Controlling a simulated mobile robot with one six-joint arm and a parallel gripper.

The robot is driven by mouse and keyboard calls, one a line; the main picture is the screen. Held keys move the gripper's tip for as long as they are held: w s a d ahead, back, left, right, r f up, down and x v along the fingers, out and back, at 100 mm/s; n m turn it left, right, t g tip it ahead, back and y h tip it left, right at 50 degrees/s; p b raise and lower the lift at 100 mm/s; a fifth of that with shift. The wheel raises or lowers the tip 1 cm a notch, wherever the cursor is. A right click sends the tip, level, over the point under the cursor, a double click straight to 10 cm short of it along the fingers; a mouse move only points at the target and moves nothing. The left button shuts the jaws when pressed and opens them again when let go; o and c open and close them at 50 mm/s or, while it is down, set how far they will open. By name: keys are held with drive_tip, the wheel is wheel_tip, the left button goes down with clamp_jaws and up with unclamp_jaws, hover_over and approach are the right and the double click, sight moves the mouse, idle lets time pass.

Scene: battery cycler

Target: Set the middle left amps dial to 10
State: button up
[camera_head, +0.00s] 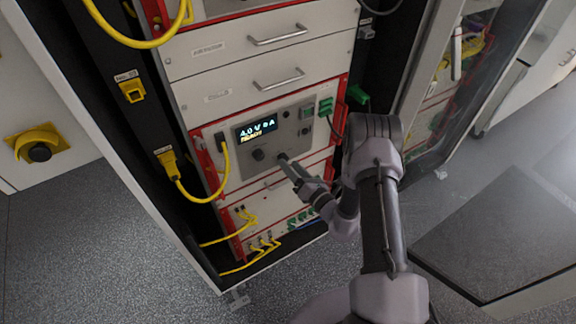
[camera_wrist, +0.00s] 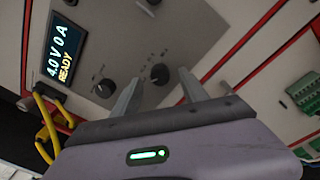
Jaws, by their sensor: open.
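The cycler panel (camera_head: 239,159) has a lit display (camera_head: 257,128) reading 4.0 V 0 A READY; it also shows in the wrist view (camera_wrist: 66,45). My gripper (camera_head: 284,159) is open around this dial, with a visible gap to each finger (camera_wrist: 158,78).
Yellow cables (camera_head: 225,172) hang left of the panel. Green connectors (camera_head: 326,107) sit at its right edge, also in the wrist view (camera_wrist: 303,92). Drawers with handles (camera_head: 279,80) are above. An open glass door (camera_head: 440,90) stands to the right.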

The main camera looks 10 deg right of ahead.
drive_tip(key=shift+x, duration=1.1)
clamp_jaws()
drive_tip(key=shift+m, duration=0.4)
drive_tip(key=shift+f+m+t, duration=0.15)
drive_tip(key=shift+m+t, duration=0.15)
drive_tip(key=shift+m, duration=3.2)
unclamp_jaws()
